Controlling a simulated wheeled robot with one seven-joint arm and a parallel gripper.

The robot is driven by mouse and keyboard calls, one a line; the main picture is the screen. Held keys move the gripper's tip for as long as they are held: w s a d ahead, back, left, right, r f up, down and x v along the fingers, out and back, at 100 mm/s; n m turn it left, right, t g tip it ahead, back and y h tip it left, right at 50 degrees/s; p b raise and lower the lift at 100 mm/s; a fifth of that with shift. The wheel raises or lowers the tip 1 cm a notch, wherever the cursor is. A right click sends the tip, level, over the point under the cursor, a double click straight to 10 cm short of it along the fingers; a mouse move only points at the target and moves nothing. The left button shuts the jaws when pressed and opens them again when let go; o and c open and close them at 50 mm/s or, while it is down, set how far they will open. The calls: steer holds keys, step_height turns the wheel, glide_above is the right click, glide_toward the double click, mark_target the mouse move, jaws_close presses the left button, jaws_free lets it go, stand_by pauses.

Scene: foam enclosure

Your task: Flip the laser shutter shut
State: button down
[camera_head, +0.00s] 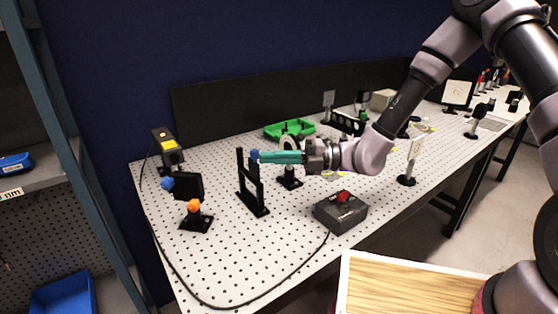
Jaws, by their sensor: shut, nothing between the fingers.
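A black box with a yellow label, which looks like the laser (168,148), stands at the left end of the perforated table. In front of it a black square plate (188,186) with a blue knob stands on a post base with an orange knob (194,206); this looks like the shutter. To its right stands an upright black open frame (252,188). My gripper (262,157) has teal fingers shut with nothing between them, pointing left. Its tips appear at a blue ball (254,154) near the frame's top; contact is unclear. My gripper is right of the plate, apart from it.
A dark control box with a red button (341,211) sits at the front, its cable running left along the table. A green tray (289,129) and several optic mounts stand behind and to the right of my gripper. The table's front left is mostly clear.

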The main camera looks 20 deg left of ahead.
steer(key=w+a, duration=0.3)
steer(key=a, duration=0.1)
steer(key=shift+w, duration=0.15)
stand_by(0.4)
